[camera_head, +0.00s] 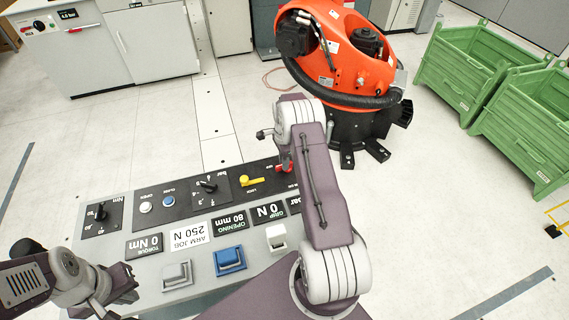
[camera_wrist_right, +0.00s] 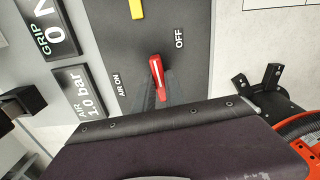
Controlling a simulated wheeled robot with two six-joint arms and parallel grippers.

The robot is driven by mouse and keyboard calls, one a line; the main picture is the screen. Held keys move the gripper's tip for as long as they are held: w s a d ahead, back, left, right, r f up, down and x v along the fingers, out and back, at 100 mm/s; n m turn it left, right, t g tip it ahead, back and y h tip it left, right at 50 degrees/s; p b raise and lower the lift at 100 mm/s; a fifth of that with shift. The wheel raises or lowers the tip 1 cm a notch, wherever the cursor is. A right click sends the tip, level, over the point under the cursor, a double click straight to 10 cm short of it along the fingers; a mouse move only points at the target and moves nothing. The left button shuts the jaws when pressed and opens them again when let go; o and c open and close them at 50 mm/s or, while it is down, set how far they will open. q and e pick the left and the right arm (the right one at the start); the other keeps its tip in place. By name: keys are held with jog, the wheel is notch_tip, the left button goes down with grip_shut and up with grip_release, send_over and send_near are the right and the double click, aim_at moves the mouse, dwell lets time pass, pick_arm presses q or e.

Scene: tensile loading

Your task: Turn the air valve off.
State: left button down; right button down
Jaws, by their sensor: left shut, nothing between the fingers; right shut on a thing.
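The air valve's red lever (camera_wrist_right: 156,72) is on the dark panel between the AIR ON label (camera_wrist_right: 121,84) and the OFF label (camera_wrist_right: 180,38) in the right wrist view. I cannot tell which label it is set to. My right gripper (camera_wrist_right: 158,93) is shut on the lever, its dark fingers mostly hidden behind my own purple arm link. In the head view only a bit of the red lever (camera_head: 284,167) shows beside my right arm, which covers the gripper. My left gripper (camera_head: 125,284) is shut and empty at the lower left, by the console's front left corner.
The grey console (camera_head: 90,240) carries a yellow LOCK lever (camera_head: 252,181), black knobs, readouts and several push switches. The AIR display (camera_wrist_right: 82,94) reads 1.0 bar. An orange robot (camera_head: 340,60) stands behind, with green crates (camera_head: 470,75) at right.

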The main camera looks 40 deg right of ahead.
jog(key=shift+w+r+m, duration=0.1)
jog(key=shift+m, duration=0.5)
jog(key=c, duration=1.4)
grip_release()
notch_tip(320, 180, up, 9)
jog(key=shift+b, duration=0.3)
